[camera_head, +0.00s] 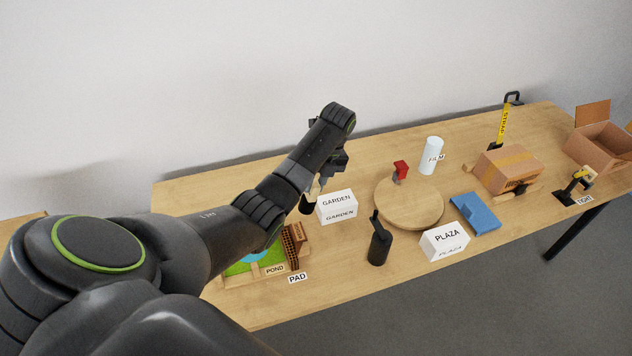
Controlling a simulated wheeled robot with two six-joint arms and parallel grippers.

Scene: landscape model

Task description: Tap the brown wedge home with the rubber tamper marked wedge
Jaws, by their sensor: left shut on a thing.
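My left arm reaches over the table from the left, and my left gripper (318,179) is mostly hidden behind its own wrist. It is shut on a tool with a pale handle and a black lower end (307,204), which looks like a tamper; no marking on it can be read. The tool is left of the GARDEN block, and I cannot tell whether it touches the table. A brown piece (297,234), possibly the wedge, is at the right edge of a green model board (238,269) labelled POND, partly hidden by my arm. My right gripper is not in view.
White blocks GARDEN (337,207) and PLAZA (445,241) flank a black upright tool (379,246). Behind are a round wooden disc (412,211) with a red item (400,170) and a white FILM roll (431,155). A blue piece (476,214) and cardboard boxes (508,170) occupy the right.

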